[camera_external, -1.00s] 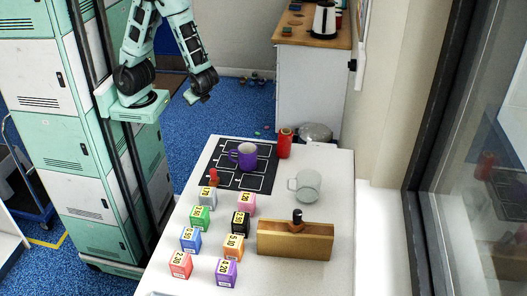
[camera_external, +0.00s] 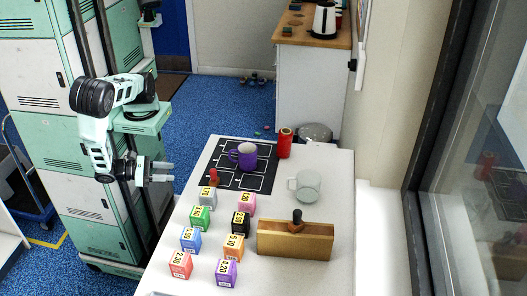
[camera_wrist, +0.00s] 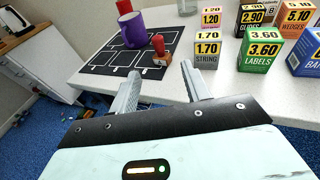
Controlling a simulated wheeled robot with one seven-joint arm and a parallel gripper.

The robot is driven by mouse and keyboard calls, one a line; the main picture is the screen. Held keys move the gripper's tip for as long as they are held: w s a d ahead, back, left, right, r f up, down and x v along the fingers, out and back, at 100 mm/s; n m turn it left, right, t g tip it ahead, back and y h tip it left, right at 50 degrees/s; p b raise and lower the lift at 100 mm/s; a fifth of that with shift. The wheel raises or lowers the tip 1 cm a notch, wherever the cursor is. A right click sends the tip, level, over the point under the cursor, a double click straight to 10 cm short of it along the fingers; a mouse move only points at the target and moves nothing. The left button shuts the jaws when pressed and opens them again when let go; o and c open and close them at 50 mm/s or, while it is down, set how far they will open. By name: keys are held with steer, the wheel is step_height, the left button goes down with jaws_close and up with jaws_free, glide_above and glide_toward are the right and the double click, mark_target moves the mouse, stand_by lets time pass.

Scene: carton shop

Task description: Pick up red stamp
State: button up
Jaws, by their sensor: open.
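The red stamp (camera_external: 213,175) stands upright at the near left corner of the black mat (camera_external: 263,184). In the wrist view the red stamp (camera_wrist: 158,44) shows a red handle on a brownish base, beyond and between my fingertips. My gripper (camera_external: 172,172) is open and empty, to the left of the table edge in the outside view. In the wrist view the two fingers of my gripper (camera_wrist: 160,72) point toward the stamp, apart from it.
Several small labelled cartons stand nearby; the grey STRING carton (camera_wrist: 207,50) is closest to the stamp. A purple mug (camera_external: 246,156) and a red cylinder (camera_external: 285,143) are farther back. A glass mug (camera_external: 308,186) and wooden box (camera_external: 295,242) stand to the right.

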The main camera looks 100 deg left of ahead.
steer(key=p, duration=0.3)
glide_toward(213, 170)
steer(key=x, duration=0.4)
steer(key=shift+w+f, duration=0.25)
steer(key=shift+f, duration=0.25)
steer(key=p+x, duration=0.1)
steer(key=x, duration=0.1)
steer(key=p+x, duration=0.1)
steer(key=x, duration=0.2)
steer(key=shift+s+a+r, duration=0.1)
steer(key=shift+a+r, duration=0.05)
steer(key=shift+a, duration=0.1)
steer(key=shift+w, duration=0.3)
jaws_close()
